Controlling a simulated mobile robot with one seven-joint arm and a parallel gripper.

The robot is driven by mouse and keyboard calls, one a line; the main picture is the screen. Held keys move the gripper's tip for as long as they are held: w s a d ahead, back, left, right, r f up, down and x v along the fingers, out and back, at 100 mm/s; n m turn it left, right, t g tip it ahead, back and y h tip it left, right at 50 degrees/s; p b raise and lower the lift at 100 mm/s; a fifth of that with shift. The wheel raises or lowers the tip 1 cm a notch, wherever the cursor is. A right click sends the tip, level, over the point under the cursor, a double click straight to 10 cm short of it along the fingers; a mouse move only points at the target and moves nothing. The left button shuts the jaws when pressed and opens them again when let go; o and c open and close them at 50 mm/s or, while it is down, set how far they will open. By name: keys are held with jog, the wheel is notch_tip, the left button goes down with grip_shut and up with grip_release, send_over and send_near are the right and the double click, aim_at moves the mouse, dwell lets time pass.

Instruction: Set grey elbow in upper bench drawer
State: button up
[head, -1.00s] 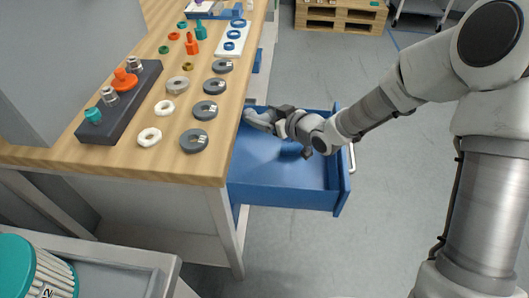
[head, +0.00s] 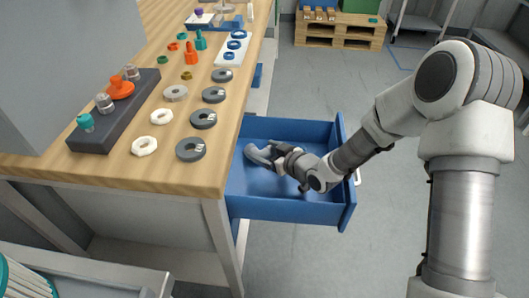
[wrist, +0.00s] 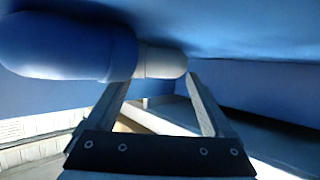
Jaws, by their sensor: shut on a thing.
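The grey elbow (head: 257,154) is inside the open blue upper bench drawer (head: 285,208), near its left side. My gripper (head: 273,156) is shut on the elbow, with my arm reaching in over the drawer's right part. In the wrist view the elbow (wrist: 70,45) lies across the top left, tinted blue, with its narrower end by the fingers of my gripper (wrist: 158,82). Blue drawer surfaces surround it. I cannot tell whether the elbow touches the drawer floor.
The wooden bench top (head: 190,185) left of the drawer holds grey rings, white nuts, coloured fittings and a dark block (head: 110,120) with fittings. A pallet (head: 340,30) stands at the back. The floor right of the drawer is clear.

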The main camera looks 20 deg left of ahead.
jog(key=shift+f, duration=0.1)
jog(key=o, duration=1.1)
jog(key=shift+r, duration=0.25)
jog(key=p+v, duration=0.2)
jog(key=v, duration=0.5)
jog(key=shift+s+d, duration=0.15)
jog(key=shift+d, duration=0.05)
jog(key=shift+r, duration=0.1)
